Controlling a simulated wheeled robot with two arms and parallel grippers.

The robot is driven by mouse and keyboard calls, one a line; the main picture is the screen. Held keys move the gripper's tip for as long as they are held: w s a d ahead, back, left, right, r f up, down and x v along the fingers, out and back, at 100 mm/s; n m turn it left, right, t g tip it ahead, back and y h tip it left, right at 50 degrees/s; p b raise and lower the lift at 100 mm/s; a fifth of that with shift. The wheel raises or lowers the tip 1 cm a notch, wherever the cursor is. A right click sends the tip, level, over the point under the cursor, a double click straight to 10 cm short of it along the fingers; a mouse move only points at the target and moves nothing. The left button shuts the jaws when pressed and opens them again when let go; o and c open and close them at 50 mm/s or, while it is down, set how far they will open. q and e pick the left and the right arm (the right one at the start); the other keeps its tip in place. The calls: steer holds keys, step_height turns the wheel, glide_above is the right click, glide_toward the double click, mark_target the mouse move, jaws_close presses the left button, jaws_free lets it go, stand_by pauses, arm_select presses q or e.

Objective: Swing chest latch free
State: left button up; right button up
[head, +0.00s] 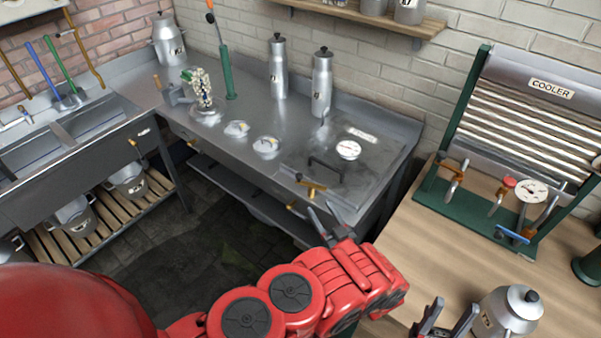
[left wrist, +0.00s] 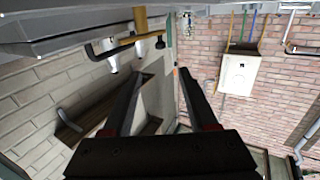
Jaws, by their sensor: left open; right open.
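The chest lid (head: 345,165) is a steel panel set in the counter, with a dark bar handle (head: 326,168) and a round gauge (head: 348,149). The brass latch (head: 311,186) is at the lid's front edge. My left gripper (head: 322,208) is open and empty, just in front of and below the latch, apparently apart from it. In the left wrist view the open fingers (left wrist: 158,75) point towards a brass bar (left wrist: 140,22) at the counter edge; I cannot tell if it is the latch. My right gripper (head: 455,308) is open and empty beside a metal can.
The metal can (head: 511,311) stands on the wooden table (head: 440,225) at the right. A cooler rack (head: 520,120) with valves and a gauge stands behind it. Two tall steel bottles (head: 321,85) stand at the counter's back. The floor (head: 190,245) before the counter is clear.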

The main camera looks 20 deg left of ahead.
mark_target(300, 178)
arm_select(q)
steer(key=p+x, duration=0.1)
steer(key=x, duration=0.9)
steer(key=shift+w+a, duration=0.1)
steer(key=shift+a, duration=0.15)
steer(key=b+x, duration=0.1)
steer(key=x, duration=0.3)
steer(key=shift+f, duration=0.2)
steer(key=shift+x, duration=0.75)
steer(key=shift+r, duration=0.2)
jaws_close()
